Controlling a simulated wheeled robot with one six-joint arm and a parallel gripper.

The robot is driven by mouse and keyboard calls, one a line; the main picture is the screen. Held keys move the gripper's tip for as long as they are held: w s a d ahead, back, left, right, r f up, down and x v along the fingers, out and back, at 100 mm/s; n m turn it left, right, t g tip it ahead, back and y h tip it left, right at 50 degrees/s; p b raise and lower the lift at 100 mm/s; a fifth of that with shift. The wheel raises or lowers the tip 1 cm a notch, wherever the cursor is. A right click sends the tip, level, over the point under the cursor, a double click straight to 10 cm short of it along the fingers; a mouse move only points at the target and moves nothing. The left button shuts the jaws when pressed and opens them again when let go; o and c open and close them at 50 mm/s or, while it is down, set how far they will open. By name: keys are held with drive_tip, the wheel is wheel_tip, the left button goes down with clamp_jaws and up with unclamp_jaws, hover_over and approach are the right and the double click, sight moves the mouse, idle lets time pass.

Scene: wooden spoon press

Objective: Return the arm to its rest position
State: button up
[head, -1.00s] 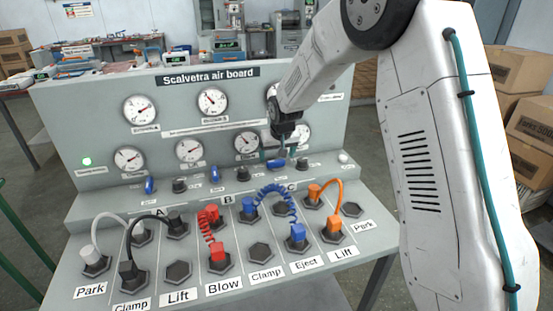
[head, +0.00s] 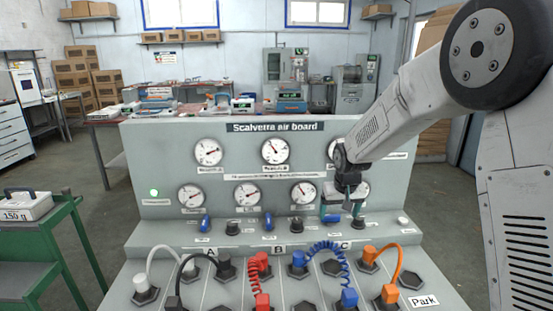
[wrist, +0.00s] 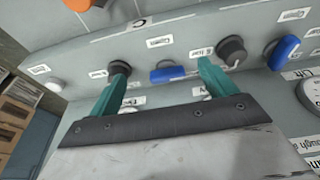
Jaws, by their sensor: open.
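My gripper (head: 344,204) is at the right part of the air board (head: 150,241), in front of the lower row of gauges. In the wrist view its two teal fingers (wrist: 158,88) are apart with nothing held between them. A blue lever (wrist: 168,74) lies sideways just beyond the fingertips, with a dark knob (wrist: 231,50) to its right and another dark knob (wrist: 119,68) to its left. I cannot tell whether a fingertip touches any of them. My arm comes down from the upper right in the head view.
Coloured hoses, including a red one (head: 259,267), a blue one (head: 330,250) and an orange one (head: 399,262), loop over the sloped front panel. A green cart (head: 50,240) with a 150 g weight (head: 25,205) stands at the left. A bench with equipment is behind the board.

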drive_tip(key=s+d+r, duration=0.1)
drive_tip(key=s+r, duration=0.4)
drive_tip(key=s, duration=0.9)
drive_tip(key=s+d+r+g, duration=0.1)
drive_tip(key=s+r, duration=0.4)
drive_tip(key=s, duration=0.9)
drive_tip(key=s+d+r, duration=0.1)
drive_tip(key=s+r, duration=0.4)
drive_tip(key=s, duration=0.9)
drive_tip(key=shift+s+g, duration=0.3)
drive_tip(key=shift+s, duration=0.05)
